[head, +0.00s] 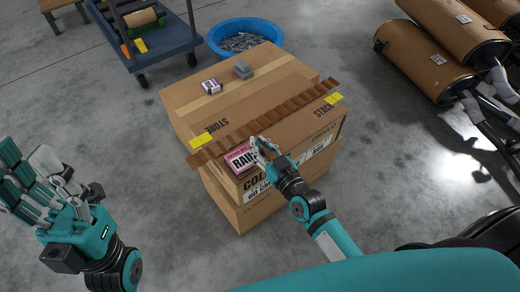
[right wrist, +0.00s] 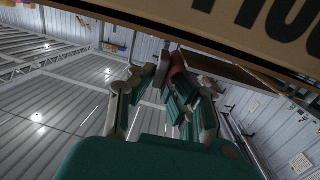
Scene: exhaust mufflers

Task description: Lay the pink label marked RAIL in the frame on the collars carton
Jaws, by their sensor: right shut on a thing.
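The pink label marked RAIL (head: 240,159) is at the front left of the top of the collars carton (head: 307,132), whose front shows part of the letters COL. My right gripper (head: 262,150) is shut on the label's right end and covers part of its lettering. I cannot tell whether the label touches the carton top. In the right wrist view the fingers (right wrist: 176,88) close around a dark reddish edge, and the carton is above them. The frame is not clearly visible. My left gripper (head: 38,178) is open and empty, over the floor at the left.
A brown ridged strip (head: 270,121) crosses the carton top between two yellow tags (head: 201,140) (head: 334,98). A small box (head: 210,86) and a grey block (head: 243,69) stand farther back. Behind are a blue tub (head: 272,31) and a cart (head: 165,48); mufflers (head: 430,58) lie right.

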